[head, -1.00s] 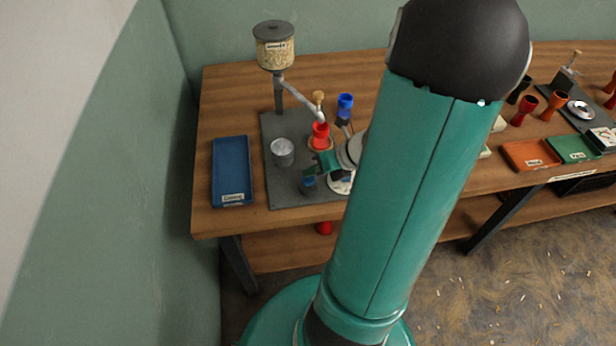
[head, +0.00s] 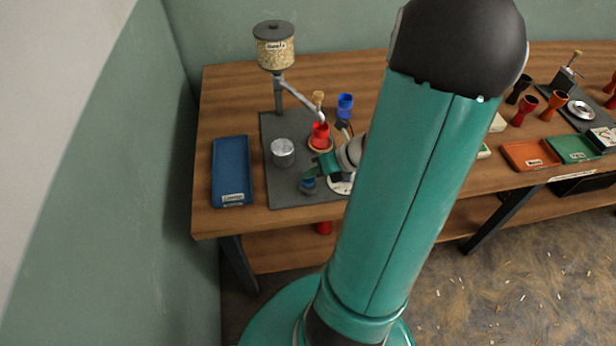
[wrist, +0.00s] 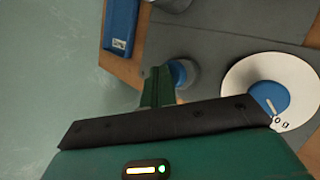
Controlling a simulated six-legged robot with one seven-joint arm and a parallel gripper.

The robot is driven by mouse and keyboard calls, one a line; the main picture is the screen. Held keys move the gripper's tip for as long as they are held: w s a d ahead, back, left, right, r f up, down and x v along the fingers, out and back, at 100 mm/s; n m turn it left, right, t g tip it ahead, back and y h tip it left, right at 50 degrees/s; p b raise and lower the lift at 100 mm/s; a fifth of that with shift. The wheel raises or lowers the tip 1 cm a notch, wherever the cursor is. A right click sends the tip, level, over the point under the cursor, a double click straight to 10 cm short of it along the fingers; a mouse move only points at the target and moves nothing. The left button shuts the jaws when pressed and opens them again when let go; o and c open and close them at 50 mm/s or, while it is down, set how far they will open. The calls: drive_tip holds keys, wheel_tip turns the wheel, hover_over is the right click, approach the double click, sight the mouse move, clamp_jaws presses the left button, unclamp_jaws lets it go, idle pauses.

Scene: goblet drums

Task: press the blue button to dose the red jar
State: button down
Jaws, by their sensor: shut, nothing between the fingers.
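The red jar (head: 320,134) stands on a round wooden-coloured pad under the spout of the hopper (head: 274,48), on a dark grey base plate. The blue button (head: 308,186) sits in a grey collar near the front of that plate. It also shows in the wrist view (wrist: 179,73), partly hidden by my fingers. My gripper (head: 311,174) is shut and empty, with its green fingertips right over or beside the button. In the wrist view the fingertips (wrist: 160,74) overlap the button's left edge. I cannot tell whether they touch it.
A grey metal cup (head: 283,151) stands left of the red jar. A blue jar (head: 345,104) stands behind to the right. A blue tray (head: 231,170) lies at the left. A white dial (wrist: 295,80) with a blue centre is right of the button. My arm hides the table's middle.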

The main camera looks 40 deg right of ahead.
sight(312, 180)
drive_tip(key=shift+f, duration=0.65)
idle(0.5)
idle(0.4)
drive_tip(key=shift+r, duration=1.4)
drive_tip(key=shift+r, duration=2.5)
